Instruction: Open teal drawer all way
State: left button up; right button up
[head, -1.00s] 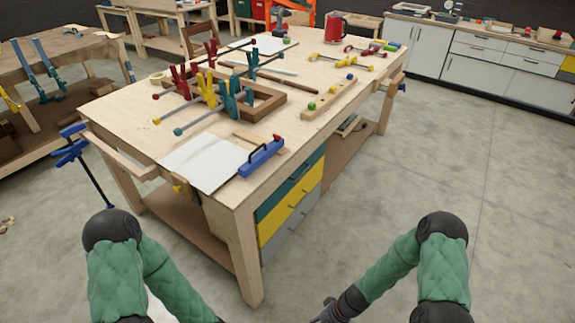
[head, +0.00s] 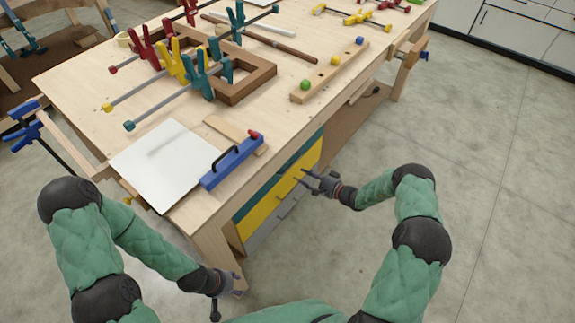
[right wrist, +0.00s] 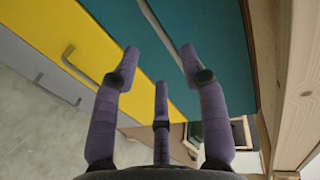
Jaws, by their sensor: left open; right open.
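The teal drawer (head: 262,196) is the top front under the workbench and looks flush with the yellow one below it. It fills much of the right wrist view (right wrist: 222,50), with a grey bar-like handle (right wrist: 158,28) along it. My right gripper (head: 312,182) is open in front of the drawers. In the right wrist view its spread fingers (right wrist: 160,65) point at the teal front, with the bar between the two outer fingertips; contact cannot be told. My left gripper (head: 227,300) is open and empty, low by the bench's near leg.
Below are the yellow drawer (head: 283,205) and grey drawer (head: 268,228) with protruding handles. On the bench (head: 150,95) lie a white sheet (head: 168,160), a blue tool (head: 232,160) and several clamps. A blue clamp (head: 25,130) hangs at the left. The floor at right is clear.

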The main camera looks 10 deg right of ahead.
jog(key=shift+b+x, duration=1.35)
jog(key=shift+x, duration=3.3)
grip_shut()
